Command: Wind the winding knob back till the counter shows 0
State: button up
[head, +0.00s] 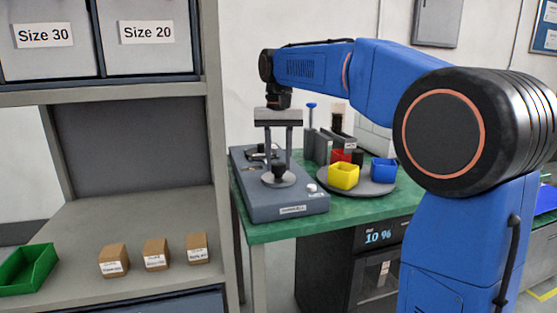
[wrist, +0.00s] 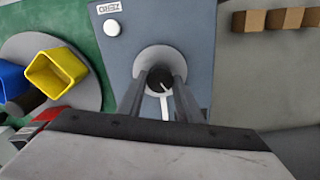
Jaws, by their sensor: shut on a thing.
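The winding knob (head: 279,171) is a dark round knob on a pale disc, on top of a blue-grey device (head: 317,203) on the green table. In the wrist view the knob (wrist: 154,74) shows a white pointer line. My gripper (head: 279,176) reaches straight down from above, and its two fingers (wrist: 159,86) are shut on the knob, one on each side. A small white plate with dark marks (wrist: 110,8) sits at the device's edge; its marks are too small to read.
A white button (head: 311,188) is on the device near the knob. A grey round tray (head: 377,188) with yellow (head: 343,176), blue (head: 384,171) and red bins stands to the right. A shelf (head: 80,228) with small cardboard boxes (head: 155,254) and a green bin (head: 27,268) is left.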

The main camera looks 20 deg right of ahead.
aim_at(280, 165)
jog(key=o, duration=1)
jog(key=shift+o, duration=0.2)
jog(key=shift+r, duration=0.15)
notch_tip(280, 165, up, 17)
jog(key=s+d+f+n+t, duration=0.1)
jog(key=s+d+f+t, duration=0.1)
jog(key=s+f, duration=1.4)
jog(key=s+d+f+n+t, duration=0.2)
jog(key=s+d+f, duration=0.3)
jog(key=s+f, duration=1.2)
notch_tip(280, 165, down, 6)
jog(key=shift+s+t, duration=0.2)
jog(key=shift+t, duration=0.2)
